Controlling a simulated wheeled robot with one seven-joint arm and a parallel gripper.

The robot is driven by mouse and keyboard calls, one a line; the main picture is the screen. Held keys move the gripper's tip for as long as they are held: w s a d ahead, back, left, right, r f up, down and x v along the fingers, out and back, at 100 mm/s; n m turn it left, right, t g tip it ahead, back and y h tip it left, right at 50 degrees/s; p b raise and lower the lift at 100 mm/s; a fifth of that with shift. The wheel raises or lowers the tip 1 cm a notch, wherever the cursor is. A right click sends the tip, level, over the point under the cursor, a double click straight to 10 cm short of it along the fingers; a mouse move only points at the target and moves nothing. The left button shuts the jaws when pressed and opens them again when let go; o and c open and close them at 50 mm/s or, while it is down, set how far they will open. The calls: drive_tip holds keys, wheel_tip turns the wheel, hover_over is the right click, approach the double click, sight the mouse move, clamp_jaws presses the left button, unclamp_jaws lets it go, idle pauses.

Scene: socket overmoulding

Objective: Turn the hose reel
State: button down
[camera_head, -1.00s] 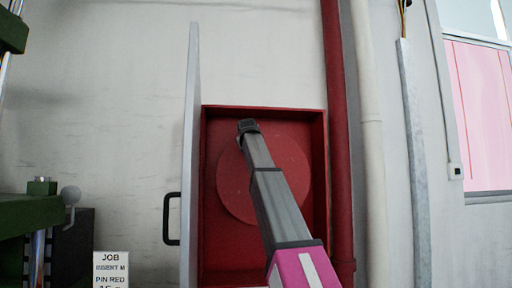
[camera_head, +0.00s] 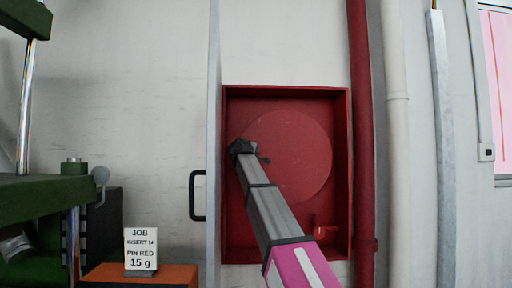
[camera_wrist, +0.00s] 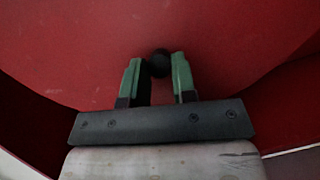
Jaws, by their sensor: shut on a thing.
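The hose reel is a red round disc (camera_head: 298,150) inside an open red wall cabinet (camera_head: 342,215). In the head view my gripper (camera_head: 245,150) is at the left edge of the disc, with my arm reaching up from below. In the wrist view my gripper (camera_wrist: 158,80) has its two green fingers on either side of a small dark round knob (camera_wrist: 158,62) in front of the red disc, shut on it. The knob is mostly hidden by my gripper in the head view. A small red valve (camera_head: 321,232) sits at the cabinet's lower right.
The cabinet's grey door (camera_head: 213,120) stands open at the left, its black handle (camera_head: 196,195) facing left. A red pipe (camera_head: 362,130) and a white pipe (camera_head: 397,130) run just right. A job sign (camera_head: 140,250) and green machine (camera_head: 45,205) stand at left.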

wheel_tip(320, 180, down, 7)
drive_tip(key=n+t, duration=0.2)
drive_tip(key=n, duration=0.2)
drive_tip(key=n+t, duration=0.3)
drive_tip(key=n, duration=0.7)
approach(290, 187)
drive_tip(key=shift+y, duration=0.3)
drive_tip(key=w, duration=0.2)
drive_tip(key=w+r, duration=0.1)
drive_tip(key=w, duration=0.2)
drive_tip(key=shift+w+a+r, duration=0.3)
drive_tip(key=shift+r, duration=0.1)
drive_tip(key=shift+d, duration=1.1)
drive_tip(key=c, duration=0.9)
unclamp_jaws()
drive_tip(key=v, duration=1)
drive_tip(key=shift+s+f, duration=0.15)
drive_tip(key=shift+s, duration=0.2)
